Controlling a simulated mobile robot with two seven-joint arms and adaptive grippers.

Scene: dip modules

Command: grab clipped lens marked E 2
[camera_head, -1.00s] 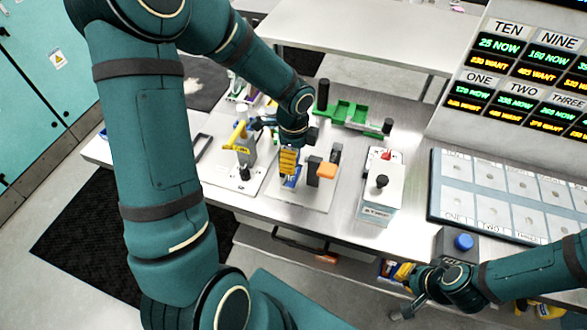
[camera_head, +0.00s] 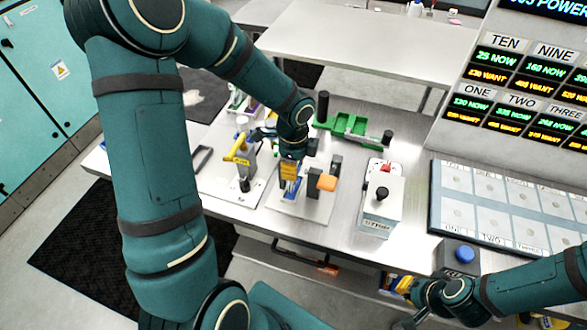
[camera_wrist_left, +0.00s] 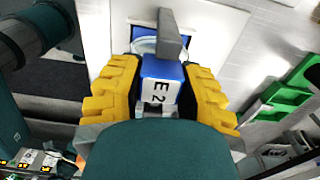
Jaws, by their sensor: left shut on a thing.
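The lens block marked E 2 (camera_wrist_left: 160,88) is blue on top with a white label. In the left wrist view it sits between the yellow ridged fingers of my left gripper (camera_wrist_left: 160,95), which is shut on it. A grey post or clip (camera_wrist_left: 168,35) stands right beyond the block and partly overlaps it. In the head view my left gripper (camera_head: 290,175) points down over a white base plate (camera_head: 312,212), and the block is mostly hidden there. My right gripper (camera_head: 405,318) is low at the right, cut by the picture's bottom edge; its fingers are unclear.
An orange-topped dark fixture (camera_head: 326,183) stands close right of the left gripper. A yellow-handled clamp (camera_head: 238,155) is to its left. A green rack (camera_head: 350,125) lies behind. A white box with a black knob (camera_head: 381,205) is further right, with bare metal table between.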

